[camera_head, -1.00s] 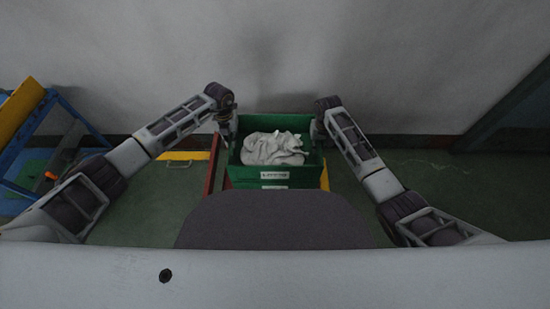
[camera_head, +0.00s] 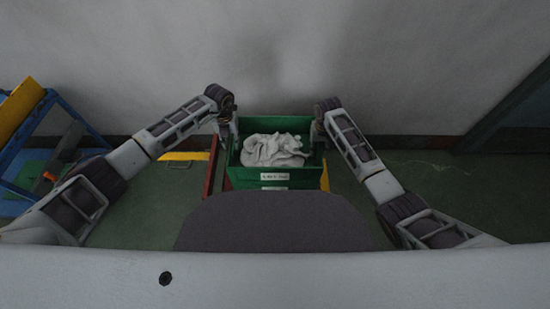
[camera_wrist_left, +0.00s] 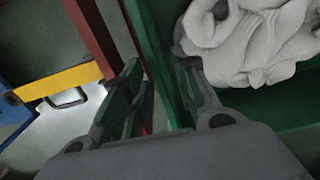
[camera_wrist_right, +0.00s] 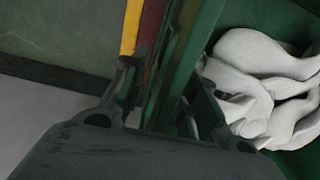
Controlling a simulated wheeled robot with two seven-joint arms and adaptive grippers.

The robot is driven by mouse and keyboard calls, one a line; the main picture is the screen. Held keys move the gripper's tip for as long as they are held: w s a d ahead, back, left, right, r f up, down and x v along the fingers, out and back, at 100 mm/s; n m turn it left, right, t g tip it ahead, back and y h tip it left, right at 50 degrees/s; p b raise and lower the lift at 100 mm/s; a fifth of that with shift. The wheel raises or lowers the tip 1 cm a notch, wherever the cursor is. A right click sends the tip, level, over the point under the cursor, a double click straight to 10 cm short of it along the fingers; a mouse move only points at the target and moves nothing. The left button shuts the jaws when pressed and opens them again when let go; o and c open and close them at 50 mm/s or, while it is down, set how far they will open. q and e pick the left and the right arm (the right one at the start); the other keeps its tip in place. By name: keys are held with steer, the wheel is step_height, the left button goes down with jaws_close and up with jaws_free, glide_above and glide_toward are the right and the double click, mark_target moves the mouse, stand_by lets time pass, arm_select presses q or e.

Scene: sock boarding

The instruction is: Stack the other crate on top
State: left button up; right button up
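A green crate (camera_head: 306,179) with a white label is at the centre of the head view, filled with pale crumpled socks (camera_head: 272,150). Part of a second label (camera_head: 274,188) shows just below it, on what looks like another green crate directly underneath; most of that one is hidden. My left gripper (camera_head: 229,128) is at the upper crate's left wall, with one finger on each side of the wall (camera_wrist_left: 160,60). My right gripper (camera_head: 318,128) straddles the right wall (camera_wrist_right: 185,70) in the same way. Both appear shut on the walls.
A red bar (camera_head: 211,168) and yellow bars (camera_head: 325,176) show beside the crates. A blue frame with a yellow top (camera_head: 20,105) stands at the far left. A pale wall is close behind. Green floor (camera_head: 440,185) is clear to the right.

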arm_select(q)
step_height(320, 180, up, 12)
stand_by(0.8)
arm_select(e)
steer(key=shift+r, duration=0.15)
steer(key=shift+r, duration=5.85)
